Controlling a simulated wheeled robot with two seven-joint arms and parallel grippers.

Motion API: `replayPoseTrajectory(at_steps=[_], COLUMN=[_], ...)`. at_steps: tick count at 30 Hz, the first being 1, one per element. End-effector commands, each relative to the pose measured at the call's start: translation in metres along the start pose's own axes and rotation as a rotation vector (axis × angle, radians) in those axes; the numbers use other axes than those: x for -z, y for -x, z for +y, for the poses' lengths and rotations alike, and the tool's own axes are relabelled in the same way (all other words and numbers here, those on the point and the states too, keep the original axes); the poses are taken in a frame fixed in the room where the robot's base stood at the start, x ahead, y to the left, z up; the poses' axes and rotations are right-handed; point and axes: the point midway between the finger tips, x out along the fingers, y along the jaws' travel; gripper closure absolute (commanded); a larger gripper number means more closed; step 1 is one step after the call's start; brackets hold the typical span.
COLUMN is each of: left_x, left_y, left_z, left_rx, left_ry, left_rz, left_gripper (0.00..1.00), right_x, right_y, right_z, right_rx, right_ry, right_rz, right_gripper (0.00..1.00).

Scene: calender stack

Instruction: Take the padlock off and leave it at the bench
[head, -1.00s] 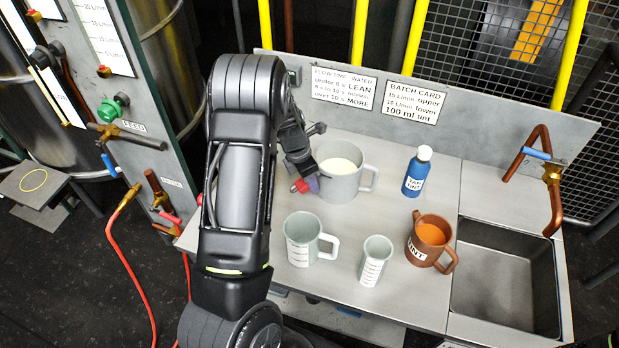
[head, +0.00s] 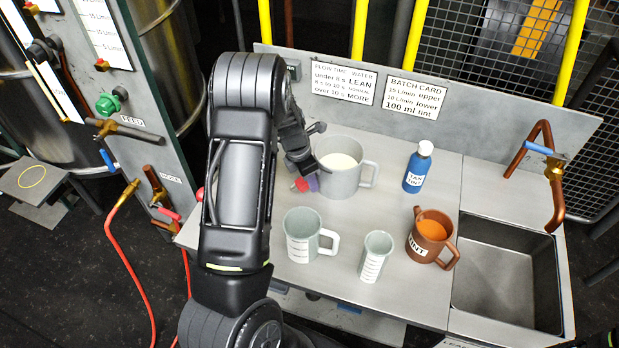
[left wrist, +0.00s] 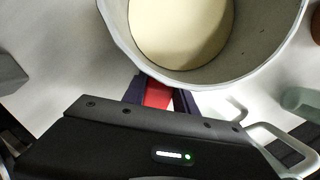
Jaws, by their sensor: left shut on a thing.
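My left gripper (head: 306,183) is low over the bench (head: 345,215), just left of a large grey jug of cream liquid (head: 341,178). It is shut on a small red thing (head: 300,185), which looks like the padlock. In the left wrist view the red padlock (left wrist: 157,95) shows between the dark fingers, close beside the jug's rim. Its shackle is not clearly visible. I cannot tell whether the padlock touches the bench top. My right gripper is not in view.
A grey measuring jug (head: 303,238), a small measuring cup (head: 376,257), a brown tint jug (head: 430,238) and a blue bottle (head: 416,172) stand on the bench. A sink (head: 507,275) is at right. A valve panel (head: 150,135) and red hose (head: 122,255) are at left.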

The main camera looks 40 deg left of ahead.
Motion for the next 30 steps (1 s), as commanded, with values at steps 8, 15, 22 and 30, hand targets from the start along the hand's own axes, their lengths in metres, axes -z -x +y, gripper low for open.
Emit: replayPoseTrajectory(at_steps=[8,15,22,30], left_x=[0.001,0.002,0.003,0.004], left_y=[-0.006,-0.011,-0.015,-0.016], left_z=[0.0,0.0,0.0,0.0], left_rx=[0.0,0.0,0.0,-0.001], left_ry=[0.0,0.0,0.0,0.0], left_rz=[0.0,0.0,0.0,-0.001], left_gripper=[1.0,1.0,1.0,1.0], right_x=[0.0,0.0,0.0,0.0], right_y=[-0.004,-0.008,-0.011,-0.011], right_z=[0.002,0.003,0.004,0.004], right_rx=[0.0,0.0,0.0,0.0], right_ry=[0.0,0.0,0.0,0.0], right_rz=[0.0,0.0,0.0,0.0], right_gripper=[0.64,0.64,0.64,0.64])
